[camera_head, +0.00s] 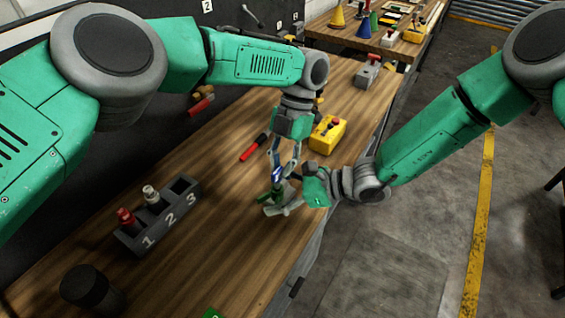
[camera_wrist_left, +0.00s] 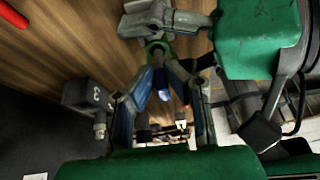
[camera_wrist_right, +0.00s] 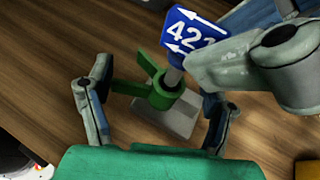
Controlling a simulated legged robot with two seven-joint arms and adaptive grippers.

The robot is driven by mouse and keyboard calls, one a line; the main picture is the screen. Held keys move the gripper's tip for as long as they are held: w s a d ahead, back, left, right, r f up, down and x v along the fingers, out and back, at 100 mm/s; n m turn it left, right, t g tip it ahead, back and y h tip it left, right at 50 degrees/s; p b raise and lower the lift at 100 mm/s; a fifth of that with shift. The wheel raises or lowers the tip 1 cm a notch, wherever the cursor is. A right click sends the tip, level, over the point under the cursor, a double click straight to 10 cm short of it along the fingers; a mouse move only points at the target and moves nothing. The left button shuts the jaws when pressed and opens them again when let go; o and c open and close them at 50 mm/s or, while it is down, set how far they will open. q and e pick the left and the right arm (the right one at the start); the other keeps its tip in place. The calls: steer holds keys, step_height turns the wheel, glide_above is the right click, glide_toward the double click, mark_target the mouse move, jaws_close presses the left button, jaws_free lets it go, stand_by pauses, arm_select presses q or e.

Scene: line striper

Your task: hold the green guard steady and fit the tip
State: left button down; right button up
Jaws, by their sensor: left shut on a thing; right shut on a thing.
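The green guard (camera_head: 277,195) is low over the workbench, and its ring shows in the right wrist view (camera_wrist_right: 150,88). My right gripper (camera_head: 284,207) is shut on it from the right. A grey tip with a blue label (camera_head: 277,174), reading "42" and a cut-off character, shows in the right wrist view (camera_wrist_right: 193,32). My left gripper (camera_head: 279,166) is shut on this tip from above. The tip's grey shaft (camera_wrist_right: 175,76) meets the guard's ring; how deep it sits I cannot tell. A grey block (camera_wrist_right: 172,116) lies under the guard.
A dark rack (camera_head: 158,216) numbered 1, 2, 3 holds a red-topped piece at 1 and a pale one at 2; slot 3 looks empty. A red-and-black tool (camera_head: 253,148), yellow box (camera_head: 328,134) and black cylinder (camera_head: 90,290) stand around.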

arm_select(q)
steer(key=shift+f, duration=1.45)
stand_by(0.8)
steer(key=c, duration=1.2)
jaws_free()
steer(key=v, duration=0.7)
steer(key=shift+d, duration=0.1)
